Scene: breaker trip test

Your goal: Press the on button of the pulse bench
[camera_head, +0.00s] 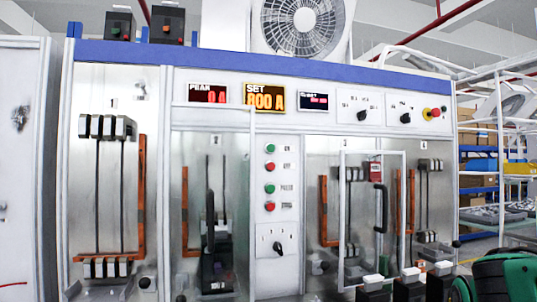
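The pulse bench is a tall grey cabinet with a blue top band (250,62). On its white central strip (285,178) sit several buttons in a column. The top one is the green on button (270,148), labelled "ON". Below it are a red off button (270,167), a green button (270,189) that seems labelled "PULSE", and a red button (270,206) with a blurred label. Nothing covers the on button. I cannot make out my gripper in this view.
The displays include a lit "SET 800 A" panel (264,96). A framed clear door (404,200) stands right of the buttons. Black breakers (408,288) and a green-and-black object (500,278) fill the lower right foreground.

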